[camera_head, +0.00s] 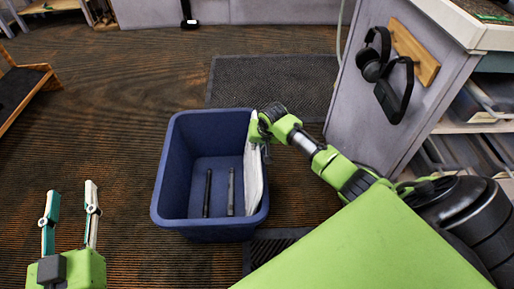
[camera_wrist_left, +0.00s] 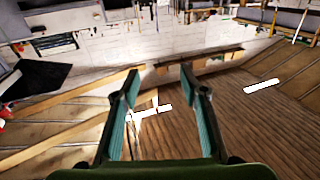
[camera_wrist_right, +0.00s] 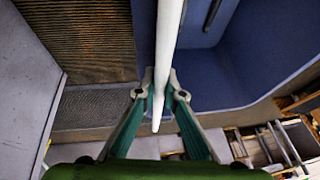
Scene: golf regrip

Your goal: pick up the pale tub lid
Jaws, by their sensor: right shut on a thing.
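The pale tub lid (camera_head: 253,178) is a flat whitish sheet standing on edge along the right inner side of the blue tub (camera_head: 172,170). My right gripper (camera_head: 257,137) is at the lid's far upper end, by the tub's right rim. In the right wrist view the lid (camera_wrist_right: 168,40) shows edge-on as a narrow white strip, with the right gripper's fingers (camera_wrist_right: 160,97) closed on both sides of it. I cannot tell whether the lid touches the tub floor. My left gripper (camera_head: 70,212) is open and empty, left of the tub; its spread fingers also show in the left wrist view (camera_wrist_left: 160,90).
Two dark rods (camera_head: 208,192) lie on the tub floor. A grey cabinet (camera_head: 372,125) with headphones (camera_head: 372,58) hanging on it stands close at right. A dark mat (camera_head: 270,82) lies behind the tub. The brown floor (camera_head: 100,120) left of the tub is clear.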

